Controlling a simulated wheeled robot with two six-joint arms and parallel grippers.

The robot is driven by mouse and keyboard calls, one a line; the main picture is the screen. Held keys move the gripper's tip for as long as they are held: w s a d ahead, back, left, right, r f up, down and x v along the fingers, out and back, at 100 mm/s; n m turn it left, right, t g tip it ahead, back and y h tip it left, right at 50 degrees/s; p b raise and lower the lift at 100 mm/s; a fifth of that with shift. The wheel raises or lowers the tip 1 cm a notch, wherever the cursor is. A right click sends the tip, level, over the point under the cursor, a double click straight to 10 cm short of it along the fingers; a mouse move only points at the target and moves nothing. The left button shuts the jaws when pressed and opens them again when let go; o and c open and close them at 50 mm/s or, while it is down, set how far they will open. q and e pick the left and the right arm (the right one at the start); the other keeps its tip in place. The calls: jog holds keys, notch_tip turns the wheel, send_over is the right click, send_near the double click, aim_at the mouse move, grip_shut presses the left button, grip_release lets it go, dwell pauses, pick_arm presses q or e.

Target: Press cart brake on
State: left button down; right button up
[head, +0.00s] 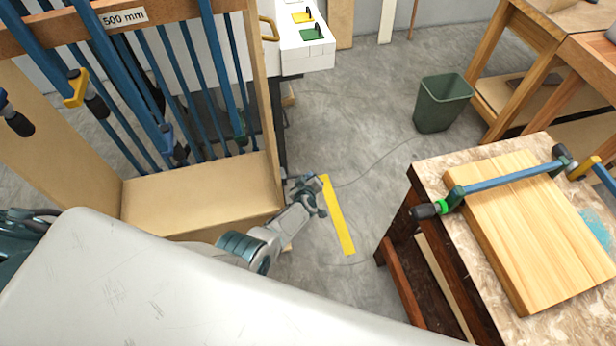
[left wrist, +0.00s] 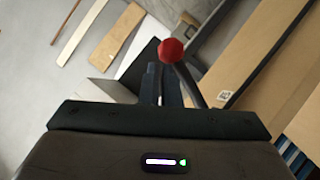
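The clamp cart, a wooden rack (head: 200,195) of blue bar clamps with a "500 mm" label, stands at the left in the head view. My left gripper (head: 314,191) is low beside the rack's right side, above the floor. In the left wrist view a red ball knob (left wrist: 171,50) on a dark lever (left wrist: 190,86) shows just beyond the fingertips. The left gripper's dark fingers (left wrist: 163,82) are together with nothing seen between them. I cannot tell whether they touch the lever. The knob is not visible in the head view. My right gripper is not in view.
A yellow floor strip (head: 338,218) lies right of the gripper, and a thin cable crosses the floor. A workbench (head: 440,166) with a clamped wooden panel (head: 535,225) stands at the right. A green bin (head: 442,103) stands behind it. Open floor lies between rack and bench.

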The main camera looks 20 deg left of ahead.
pick_arm(q)
jog(key=shift+d+f, duration=0.2)
jog(key=shift+f, duration=0.1)
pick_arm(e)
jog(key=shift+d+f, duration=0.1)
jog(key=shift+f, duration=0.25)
